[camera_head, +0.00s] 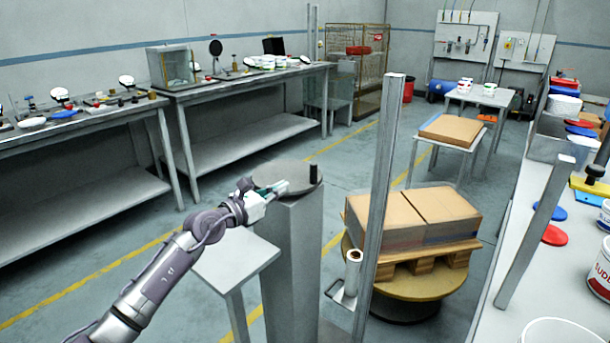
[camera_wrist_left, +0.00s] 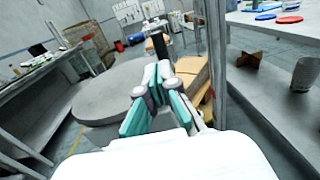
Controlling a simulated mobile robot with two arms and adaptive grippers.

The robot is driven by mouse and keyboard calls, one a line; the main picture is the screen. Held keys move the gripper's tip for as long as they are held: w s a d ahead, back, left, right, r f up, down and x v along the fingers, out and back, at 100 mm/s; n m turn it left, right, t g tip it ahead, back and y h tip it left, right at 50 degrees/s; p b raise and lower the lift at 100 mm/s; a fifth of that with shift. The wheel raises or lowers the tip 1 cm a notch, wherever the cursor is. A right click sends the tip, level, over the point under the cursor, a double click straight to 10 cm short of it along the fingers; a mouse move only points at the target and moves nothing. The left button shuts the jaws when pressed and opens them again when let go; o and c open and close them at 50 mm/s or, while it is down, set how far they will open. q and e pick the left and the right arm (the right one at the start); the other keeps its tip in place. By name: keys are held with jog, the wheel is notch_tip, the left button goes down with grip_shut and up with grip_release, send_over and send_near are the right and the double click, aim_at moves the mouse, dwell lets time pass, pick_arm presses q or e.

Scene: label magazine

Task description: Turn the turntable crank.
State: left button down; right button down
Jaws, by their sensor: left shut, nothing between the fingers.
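The crank is a round grey disc (camera_head: 275,174) on top of a grey pedestal (camera_head: 291,250), with an upright black handle (camera_head: 314,174) near its right edge. In the left wrist view the disc (camera_wrist_left: 95,100) spreads left of the fingers and the handle (camera_wrist_left: 160,46) stands just beyond the fingertips. My left gripper (camera_head: 284,187) is shut and empty, low over the disc, a little short of the handle. It also shows in the left wrist view (camera_wrist_left: 159,70). The turntable (camera_head: 418,284) is a round yellowish platform bearing a pallet and cardboard boxes (camera_head: 413,215). My right gripper is out of view.
A grey post (camera_head: 386,180) with a film roll (camera_head: 351,275) stands between the pedestal and the turntable. A small grey table (camera_head: 235,258) lies under my left forearm. Workbenches (camera_head: 245,78) line the left wall. A cluttered counter (camera_head: 480,325) runs along the right.

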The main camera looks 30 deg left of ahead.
aim_at(311, 173)
pick_arm(q)
jog(key=w, duration=0.3)
jog(key=w+d, duration=0.1)
jog(key=w, duration=0.5)
jog(key=shift+d, duration=0.2)
